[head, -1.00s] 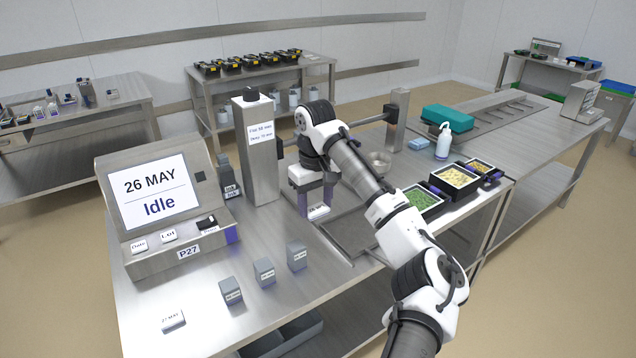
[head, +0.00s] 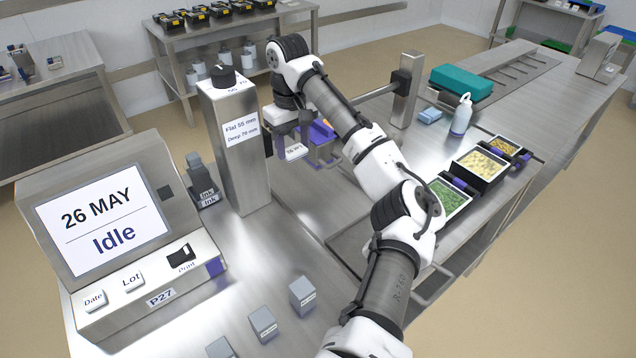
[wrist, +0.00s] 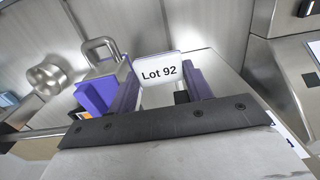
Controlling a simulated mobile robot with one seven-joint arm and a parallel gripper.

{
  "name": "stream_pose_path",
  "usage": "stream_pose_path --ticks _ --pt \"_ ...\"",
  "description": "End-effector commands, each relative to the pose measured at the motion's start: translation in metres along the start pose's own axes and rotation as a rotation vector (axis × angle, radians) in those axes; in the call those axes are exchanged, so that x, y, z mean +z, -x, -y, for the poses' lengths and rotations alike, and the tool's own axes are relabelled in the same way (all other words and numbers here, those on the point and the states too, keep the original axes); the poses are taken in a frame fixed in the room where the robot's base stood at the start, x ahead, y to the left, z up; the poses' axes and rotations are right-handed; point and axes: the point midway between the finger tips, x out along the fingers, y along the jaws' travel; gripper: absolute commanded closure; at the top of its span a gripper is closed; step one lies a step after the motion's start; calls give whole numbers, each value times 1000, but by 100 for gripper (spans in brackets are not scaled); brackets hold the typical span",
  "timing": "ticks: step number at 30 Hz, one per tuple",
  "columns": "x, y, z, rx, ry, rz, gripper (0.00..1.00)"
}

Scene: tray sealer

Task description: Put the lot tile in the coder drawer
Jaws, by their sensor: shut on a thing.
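My gripper (head: 299,148) is shut on the lot tile (head: 294,152), a small white plate, behind the metal column and above the bench. The coder drawer is not clearly identifiable in either view.
A console (head: 110,225) showing "26 MAY Idle" stands at left, with Date, Lot and Print keys. The column (head: 237,150) stands between it and my gripper. Grey labelled blocks (head: 263,324) stand in front.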

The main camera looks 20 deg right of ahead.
Motion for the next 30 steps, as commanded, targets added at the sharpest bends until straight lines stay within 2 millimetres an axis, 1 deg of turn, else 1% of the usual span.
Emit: stream_pose_path --ticks 2,5,8,12,18,21,24,28,30 --pt "0 -1 0 0 0 0 72" --pt "0 -11 0 -2 1 1 72" --pt "0 -33 1 -6 1 2 72" --pt "0 -72 2 -8 1 2 72" --pt "0 -125 2 -7 1 1 72" --pt "0 -144 1 -5 0 0 72" --pt "0 -154 0 -2 0 0 72" --pt "0 -160 0 -1 0 -1 72" --pt "0 -167 0 -2 0 0 72"
